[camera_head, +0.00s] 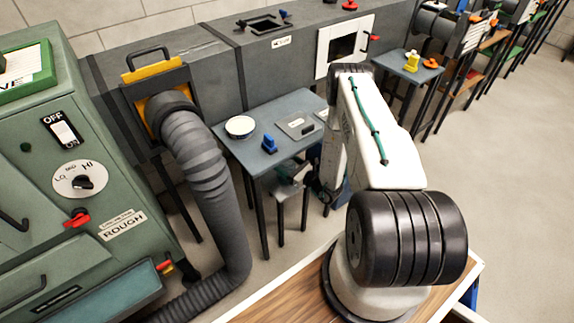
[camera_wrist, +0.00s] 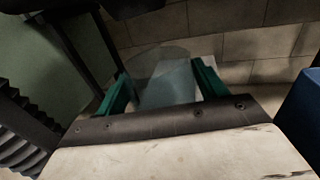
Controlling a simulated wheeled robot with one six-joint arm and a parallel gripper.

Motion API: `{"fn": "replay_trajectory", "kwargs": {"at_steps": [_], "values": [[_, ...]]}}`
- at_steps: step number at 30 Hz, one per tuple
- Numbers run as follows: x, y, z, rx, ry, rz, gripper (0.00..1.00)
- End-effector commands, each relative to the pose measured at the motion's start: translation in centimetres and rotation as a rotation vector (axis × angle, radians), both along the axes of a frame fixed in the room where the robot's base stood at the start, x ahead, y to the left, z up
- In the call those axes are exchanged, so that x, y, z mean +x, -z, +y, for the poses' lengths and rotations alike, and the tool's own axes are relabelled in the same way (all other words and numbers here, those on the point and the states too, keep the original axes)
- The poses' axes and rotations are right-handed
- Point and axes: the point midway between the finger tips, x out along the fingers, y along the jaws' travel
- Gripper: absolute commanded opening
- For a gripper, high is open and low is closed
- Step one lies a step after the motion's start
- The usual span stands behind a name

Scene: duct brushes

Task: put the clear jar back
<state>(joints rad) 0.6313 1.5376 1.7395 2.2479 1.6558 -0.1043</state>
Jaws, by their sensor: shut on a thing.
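The clear jar (camera_wrist: 166,84) shows in the wrist view as a see-through, faintly tinted round shape. My gripper (camera_wrist: 160,70) is shut on it, with one green finger on each side of the jar. Through the jar I see the wall and floor behind. In the head view my arm hides most of the gripper, and I cannot make out the jar there. The arm reaches down past the right side of a small grey-blue table (camera_head: 238,151).
On the table are a white round dish (camera_head: 240,126), a blue piece (camera_head: 269,145) and a grey plate (camera_head: 301,127). A grey duct (camera_head: 200,72) runs behind. A ribbed hose (camera_head: 208,165) and green machine (camera_head: 75,140) stand left. Open floor (camera_head: 500,150) lies right.

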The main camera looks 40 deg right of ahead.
Motion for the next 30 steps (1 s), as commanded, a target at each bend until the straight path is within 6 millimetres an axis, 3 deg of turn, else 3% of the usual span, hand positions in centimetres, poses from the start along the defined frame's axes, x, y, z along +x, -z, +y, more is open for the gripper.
{"fn": "replay_trajectory", "kwargs": {"at_steps": [2, 3, 4, 5, 17, 30], "values": [[0.0, 0.2, 0.0, 0.000, 0.000, 0.000, 0.45], [0.0, 0.2, 0.0, 0.000, 0.000, 0.000, 0.82], [0.0, 0.2, 0.0, 0.000, 0.000, 0.000, 0.90], [0.0, 0.2, 0.0, 0.000, 0.000, 0.000, 0.93], [-0.8, 0.0, -0.2, 0.001, 0.001, 0.002, 0.93], [-9.3, -0.1, -2.6, 0.002, 0.004, 0.001, 0.93]]}}
